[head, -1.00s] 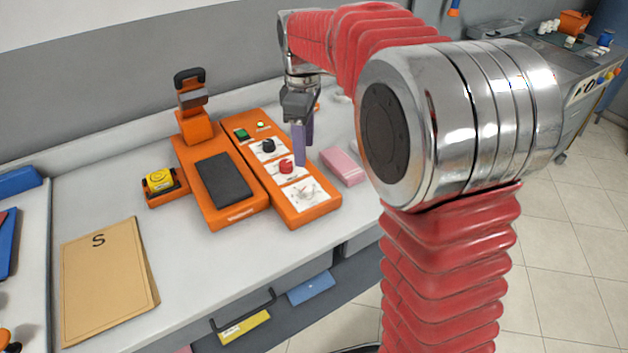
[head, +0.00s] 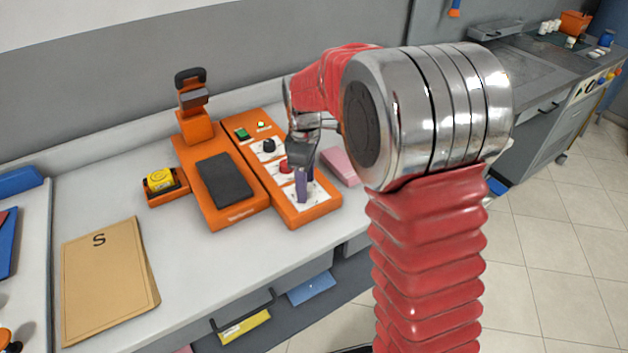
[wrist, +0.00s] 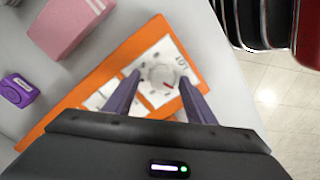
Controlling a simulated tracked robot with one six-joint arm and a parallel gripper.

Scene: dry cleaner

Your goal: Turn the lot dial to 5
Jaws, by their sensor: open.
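The lot dial (wrist: 160,76) is a pale round knob on a white plate marked LOT, at the end of the orange control panel (head: 314,213). A small red mark shows near its lower right edge in the wrist view. The numbers around it are too small to read. My gripper (wrist: 160,82) is open, its two purple fingers on either side of the dial in that view. I cannot tell whether they touch it. In the head view my gripper (head: 302,200) is over the white plate and hides most of the dial.
A red knob (head: 284,167) and a black knob (head: 268,145) sit on the same panel. A pink block (head: 342,166) lies beside it. An orange press with a dark pad (head: 224,180) stands to the left.

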